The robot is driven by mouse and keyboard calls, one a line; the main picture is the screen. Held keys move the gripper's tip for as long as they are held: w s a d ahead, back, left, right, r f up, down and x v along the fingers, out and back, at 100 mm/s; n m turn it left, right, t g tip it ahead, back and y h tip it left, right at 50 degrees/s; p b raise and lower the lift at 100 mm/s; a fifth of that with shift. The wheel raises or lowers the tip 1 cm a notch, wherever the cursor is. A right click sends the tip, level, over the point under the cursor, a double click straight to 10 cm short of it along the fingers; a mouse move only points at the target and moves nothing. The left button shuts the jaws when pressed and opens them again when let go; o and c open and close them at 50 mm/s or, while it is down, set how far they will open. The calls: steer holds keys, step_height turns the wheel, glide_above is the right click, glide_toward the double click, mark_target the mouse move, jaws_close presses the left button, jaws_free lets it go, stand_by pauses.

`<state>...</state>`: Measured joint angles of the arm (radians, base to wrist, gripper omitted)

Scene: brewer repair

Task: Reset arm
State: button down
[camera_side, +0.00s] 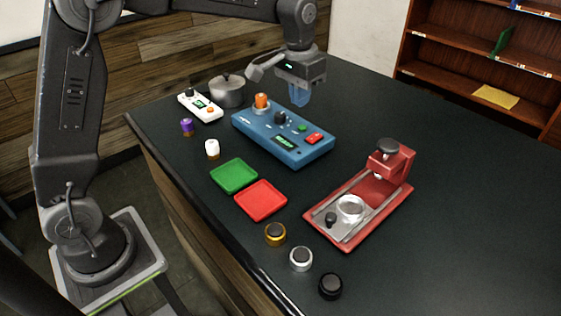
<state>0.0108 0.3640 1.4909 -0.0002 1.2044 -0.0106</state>
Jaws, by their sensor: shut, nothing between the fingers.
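My gripper (300,96) points down above the back of the blue control box (315,153). Its blue fingers are shut and hold nothing. The box carries an orange-topped part (261,102), a dark knob (280,117), a small display and a red button (314,138). My arm reaches from the left across the top of the picture; part of it is cut off by the upper edge.
A red brewer (397,166) stands at the right. Green (234,175) and red (261,200) trays lie in the middle. Several round caps sit at the front edge, including a gold one (275,234). A grey pot (229,95) and white device (201,108) stand behind. The table's right side is clear.

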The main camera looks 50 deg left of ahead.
steer(key=s+r+t, duration=0.2)
steer(key=s+r, duration=0.3)
steer(key=s, duration=0.8)
steer(key=s+f+t, duration=0.2)
steer(key=s+f, duration=0.1)
steer(key=s, duration=1)
steer(key=shift+s+a+f+t, duration=0.15)
steer(key=shift+s+a+t, duration=0.1)
steer(key=shift+s+t, duration=0.05)
